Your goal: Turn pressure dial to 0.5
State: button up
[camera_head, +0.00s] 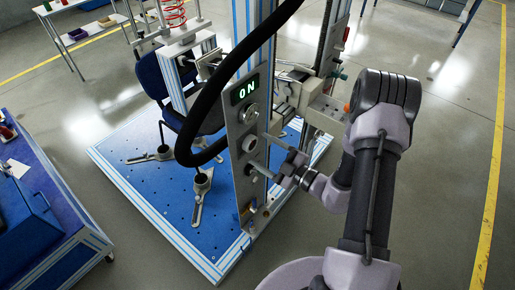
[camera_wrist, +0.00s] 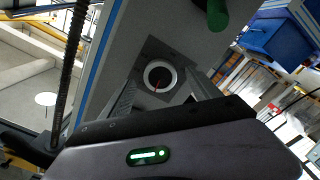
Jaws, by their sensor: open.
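The grey control panel (camera_head: 241,150) stands upright with a lit green "ON" display at its top and several round dials below.
A thick black hose (camera_head: 206,98) arches in front of the panel. A green knob (camera_wrist: 217,12) sits on the panel near the dial. A blue bench (camera_head: 50,215) is at left. Open floor lies at right.

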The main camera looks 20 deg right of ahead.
jog(key=shift+x, duration=1.2)
jog(key=shift+c, duration=0.4)
jog(key=c, duration=1.3)
